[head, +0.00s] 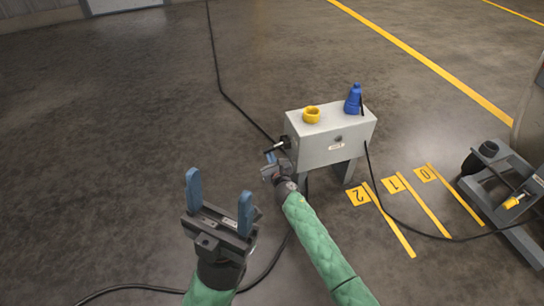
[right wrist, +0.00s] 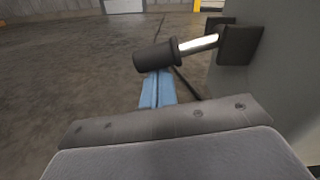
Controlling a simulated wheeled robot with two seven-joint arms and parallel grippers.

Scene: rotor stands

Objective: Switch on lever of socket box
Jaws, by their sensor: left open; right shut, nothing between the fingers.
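The grey socket box (head: 312,150) stands on legs on the floor, right of centre in the head view. Its lever (head: 277,146) sticks out from the box's left side. In the right wrist view the lever's black handle (right wrist: 153,56) sits on a bright metal rod, which runs up to a dark mount on the grey wall. My right gripper (head: 270,158) is shut and empty. Its blue fingers (right wrist: 157,85) end right at the underside of the handle; whether they touch it I cannot tell. My left gripper (head: 220,200) is open and empty, in front and left of the box.
Black cables cross the floor. Yellow floor marks (head: 403,205) numbered 0, 1 and 2 lie to the right, by a grey stand (head: 500,195). The floor at left is clear.

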